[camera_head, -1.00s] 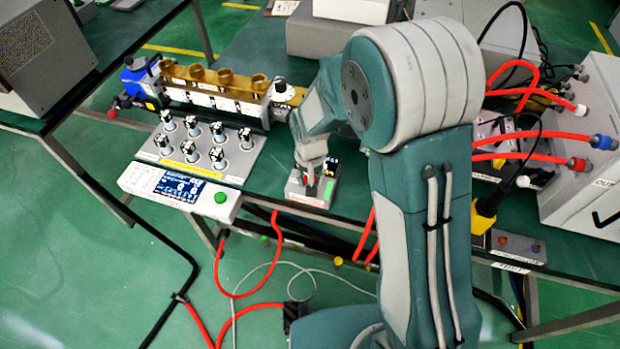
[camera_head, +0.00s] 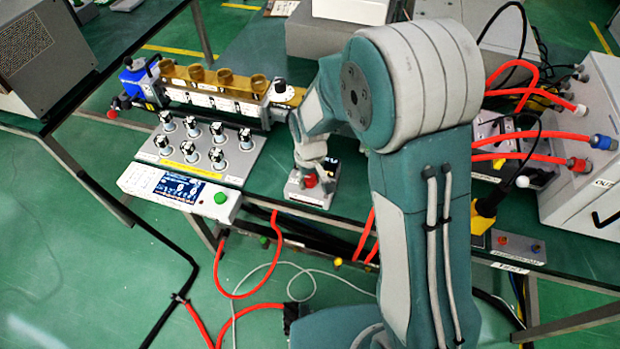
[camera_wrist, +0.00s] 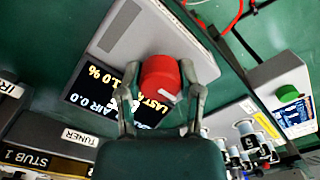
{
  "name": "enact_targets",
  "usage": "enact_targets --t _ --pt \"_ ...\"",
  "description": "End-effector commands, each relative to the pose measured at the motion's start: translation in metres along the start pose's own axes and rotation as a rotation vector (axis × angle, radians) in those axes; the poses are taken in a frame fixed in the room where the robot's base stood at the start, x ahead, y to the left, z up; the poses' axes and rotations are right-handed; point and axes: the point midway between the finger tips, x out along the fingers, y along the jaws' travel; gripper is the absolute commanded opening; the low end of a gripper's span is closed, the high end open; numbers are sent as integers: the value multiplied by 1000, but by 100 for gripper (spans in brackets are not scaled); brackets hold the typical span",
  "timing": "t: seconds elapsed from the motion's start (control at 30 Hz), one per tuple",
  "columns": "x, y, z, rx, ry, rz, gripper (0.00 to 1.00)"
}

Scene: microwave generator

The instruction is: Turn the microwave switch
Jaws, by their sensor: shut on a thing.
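The microwave switch is a red round knob (camera_wrist: 160,78) on a small grey box (camera_wrist: 150,32). A dark display (camera_wrist: 88,92) with yellow and white text is set into the box beside the knob. My gripper (camera_wrist: 158,72) is shut on the red knob, with one finger on each side of it. In the head view the knob (camera_head: 310,181) shows as a red spot under my gripper (camera_head: 311,170), on the grey box (camera_head: 307,198) near the table's front edge. My gripper and wrist hide part of the box there.
A panel with several black-and-white knobs (camera_head: 238,168) and a screen unit with a green button (camera_head: 221,198) stand to the left. A brass-coloured tuner (camera_head: 227,82) lies behind. Red cables (camera_head: 530,159) run to a grey cabinet (camera_head: 590,190) at right.

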Motion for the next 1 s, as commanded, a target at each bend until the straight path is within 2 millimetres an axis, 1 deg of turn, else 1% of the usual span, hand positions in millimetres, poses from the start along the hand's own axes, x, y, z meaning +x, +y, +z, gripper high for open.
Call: enact_targets --t 0.03,0.2,0.23,0.27,0.3,0.67,0.77,0.87,1.0 --pt "-3 1 -5 -1 17 3 0" --pt "-3 1 -5 0 17 3 0" --pt "-3 1 -5 0 17 3 51" --pt "-3 1 -5 0 16 3 65" --pt "-2 0 -4 0 15 2 81" --pt "-1 0 -2 1 6 1 81" --pt "-5 0 -2 1 7 1 81" --pt "-18 0 -2 1 9 1 81" --pt "-46 0 -3 1 11 2 81"
